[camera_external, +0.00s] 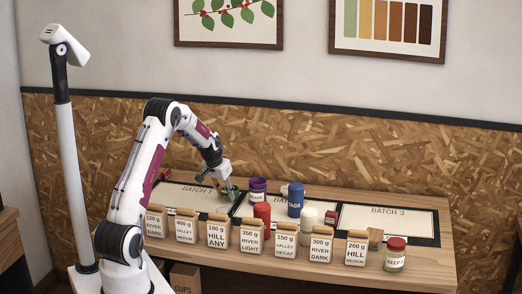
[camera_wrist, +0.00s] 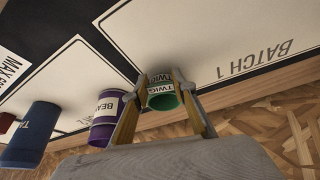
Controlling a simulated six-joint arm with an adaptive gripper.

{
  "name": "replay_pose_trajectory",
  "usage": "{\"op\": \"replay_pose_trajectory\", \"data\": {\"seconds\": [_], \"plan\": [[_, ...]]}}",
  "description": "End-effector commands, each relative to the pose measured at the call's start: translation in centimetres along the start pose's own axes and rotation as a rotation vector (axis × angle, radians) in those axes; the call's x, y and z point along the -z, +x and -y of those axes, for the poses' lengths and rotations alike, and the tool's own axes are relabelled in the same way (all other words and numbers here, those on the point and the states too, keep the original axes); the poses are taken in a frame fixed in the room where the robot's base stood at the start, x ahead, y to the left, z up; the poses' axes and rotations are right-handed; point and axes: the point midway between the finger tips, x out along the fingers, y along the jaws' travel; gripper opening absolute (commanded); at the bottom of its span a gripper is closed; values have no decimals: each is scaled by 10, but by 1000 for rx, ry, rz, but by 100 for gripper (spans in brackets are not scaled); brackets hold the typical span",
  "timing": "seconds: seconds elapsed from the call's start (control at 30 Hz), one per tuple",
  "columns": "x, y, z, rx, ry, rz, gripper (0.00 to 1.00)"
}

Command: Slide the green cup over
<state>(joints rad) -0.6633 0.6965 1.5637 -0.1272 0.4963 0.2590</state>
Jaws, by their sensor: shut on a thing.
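The green cup (camera_wrist: 163,100), labelled TWIG, stands between the two fingers of my gripper (camera_wrist: 165,82) in the wrist view. The fingers are shut on its sides. In the external view my gripper (camera_external: 227,190) is low at the right end of the BATCH 1 mat (camera_external: 180,194), and only a bit of green shows there, mostly hidden by the fingers. In the wrist view the BATCH 1 mat (camera_wrist: 235,50) lies beside and beyond the cup.
A purple cup (camera_external: 258,191) labelled BEANS stands close beside my gripper, with a blue TAGS container (camera_external: 295,202) further right. A red container (camera_external: 262,212) and a white one (camera_external: 308,217) stand nearer the front. Labelled bags (camera_external: 216,234) and a jar (camera_external: 395,258) line the front edge.

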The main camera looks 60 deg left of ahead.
Motion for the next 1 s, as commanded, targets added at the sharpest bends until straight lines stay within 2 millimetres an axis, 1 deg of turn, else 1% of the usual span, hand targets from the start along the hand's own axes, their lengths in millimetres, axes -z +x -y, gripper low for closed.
{"op": "replay_pose_trajectory", "data": {"seconds": [0.23,0.27,0.3,0.33,0.77,0.87,1.0], "plan": [[-1,1,-1,-1,0,2,4],[-1,1,-1,-1,0,2,34],[-1,1,0,-1,0,2,44],[-1,1,0,-1,0,2,46],[0,-2,0,0,0,0,46],[0,-5,0,0,0,0,46],[1,-15,0,0,0,-1,46]]}}
